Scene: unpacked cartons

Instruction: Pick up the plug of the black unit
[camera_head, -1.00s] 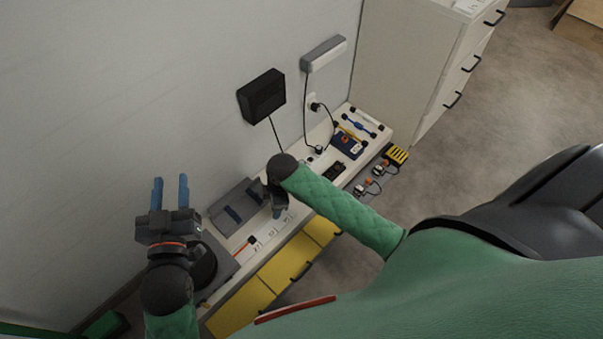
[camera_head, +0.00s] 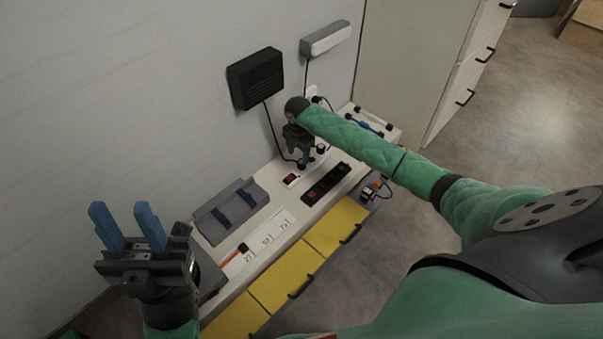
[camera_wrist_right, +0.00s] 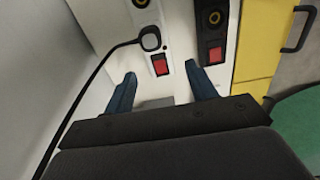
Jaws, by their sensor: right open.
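The black unit (camera_head: 256,78) hangs on the wall. Its black cable runs down to a dark plug (camera_head: 302,165) at the white socket strip (camera_head: 291,181) with a red switch. In the right wrist view the plug (camera_wrist_right: 150,38) sits on the strip (camera_wrist_right: 175,85), just ahead of my fingertips; whether it is fully inserted I cannot tell. My right gripper (camera_head: 299,153) is open and empty above the strip; in its wrist view the fingers (camera_wrist_right: 164,76) stand apart with the red switch between them. My left gripper (camera_head: 120,208) is open and empty, left of the bench.
A white wall device (camera_head: 325,38) has its own cable, with another plug (camera_head: 321,149) close to my right gripper. A black power strip (camera_head: 326,184) with a red switch lies to the right.

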